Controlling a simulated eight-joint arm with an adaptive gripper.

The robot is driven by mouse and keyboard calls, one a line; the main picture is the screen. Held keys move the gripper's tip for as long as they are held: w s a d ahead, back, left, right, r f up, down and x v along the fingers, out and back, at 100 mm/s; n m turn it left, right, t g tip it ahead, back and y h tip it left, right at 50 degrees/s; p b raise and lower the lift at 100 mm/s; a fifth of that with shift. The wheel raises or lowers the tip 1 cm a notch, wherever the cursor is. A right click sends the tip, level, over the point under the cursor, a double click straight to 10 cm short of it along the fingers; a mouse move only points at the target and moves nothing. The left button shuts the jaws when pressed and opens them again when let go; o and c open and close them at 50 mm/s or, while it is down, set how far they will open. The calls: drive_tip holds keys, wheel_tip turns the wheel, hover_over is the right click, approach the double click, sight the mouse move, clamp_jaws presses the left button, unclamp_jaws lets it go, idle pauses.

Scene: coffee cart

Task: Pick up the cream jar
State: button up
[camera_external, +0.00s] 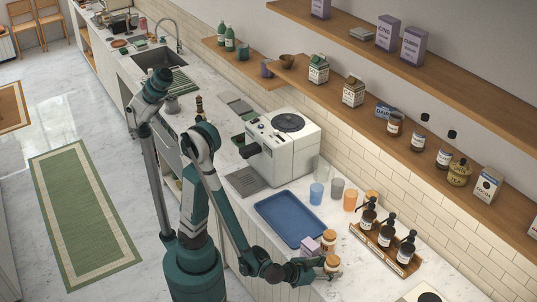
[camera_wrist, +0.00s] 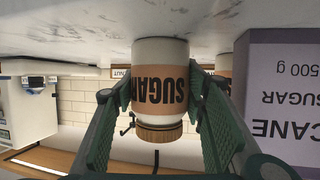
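A white jar with a tan label and a wooden lid (camera_wrist: 160,85) is between the two fingers of my gripper (camera_wrist: 160,100) in the wrist view, which shows the scene upside down. Its label reads SUGAR, and its base appears to rest on the counter. In the external view this jar (camera_external: 332,264) is at the counter's front right, with my gripper (camera_external: 325,272) around it. The fingertips are very close to its sides; I cannot tell whether they press on it. No label reading cream is legible in either view.
A purple CANE SUGAR box (camera_wrist: 285,100) is close on the wrist view's right; a similar jar (camera_external: 328,236) stands just behind mine. A blue tray (camera_external: 290,220) is to the left. Pump bottles in a wooden holder (camera_external: 376,250) stand right. Several cups stand behind the tray.

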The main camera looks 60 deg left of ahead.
sight(334, 260)
drive_tip(key=shift+c, duration=1)
drive_tip(key=shift+r, duration=0.1)
drive_tip(key=shift+r+p, duration=1.7)
drive_tip(key=shift+r, duration=3.25)
drive_tip(key=shift+w+d, duration=0.1)
